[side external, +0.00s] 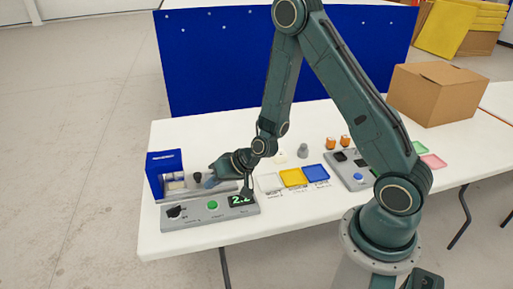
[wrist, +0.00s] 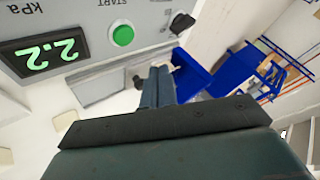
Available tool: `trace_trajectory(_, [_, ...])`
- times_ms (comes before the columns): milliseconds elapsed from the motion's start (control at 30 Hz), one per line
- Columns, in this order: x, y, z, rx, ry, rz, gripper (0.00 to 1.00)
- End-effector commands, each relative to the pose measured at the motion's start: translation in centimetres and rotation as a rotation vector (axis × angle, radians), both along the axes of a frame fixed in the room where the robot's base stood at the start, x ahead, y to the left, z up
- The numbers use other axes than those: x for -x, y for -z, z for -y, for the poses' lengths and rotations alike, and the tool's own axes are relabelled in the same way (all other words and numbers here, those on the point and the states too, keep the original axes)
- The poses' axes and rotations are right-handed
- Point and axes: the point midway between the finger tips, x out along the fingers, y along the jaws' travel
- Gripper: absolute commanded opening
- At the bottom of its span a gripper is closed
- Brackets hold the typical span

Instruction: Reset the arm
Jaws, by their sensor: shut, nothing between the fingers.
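My gripper (side external: 212,182) is shut and empty, reaching left over the table beside the blue press frame (side external: 163,165). In the wrist view my gripper (wrist: 158,72) shows its two fingers together, with the blue frame (wrist: 197,75) just to the right of them. The grey control box (side external: 208,212) has a green START button (side external: 213,205), a black knob (side external: 174,212) and a display (side external: 242,200) reading 2.2. In the wrist view the display (wrist: 45,52) reads 2.2 kPa, upside down. My gripper partly hides the press area.
White, yellow (side external: 292,177) and blue (side external: 316,173) trays lie mid-table. A second grey box (side external: 352,172) with a blue button stands right of them. Two orange items (side external: 345,141) and a cardboard box (side external: 447,93) are farther back. A blue partition (side external: 215,60) stands behind the table.

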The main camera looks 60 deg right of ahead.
Motion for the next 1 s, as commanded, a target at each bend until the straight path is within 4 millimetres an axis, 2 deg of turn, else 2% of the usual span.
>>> trace_trajectory(267, [0.0,0.0,0.0,0.001,-0.001,0.000,0.00])
trace_trajectory(467, [0.0,-1.2,-0.2,0.015,-0.024,0.001,0.00])
trace_trajectory(767, [1.0,-5.9,-0.9,0.091,-0.122,-0.007,0.00])
trace_trajectory(1000, [2.9,-10.4,-1.3,0.175,-0.202,-0.027,0.00])
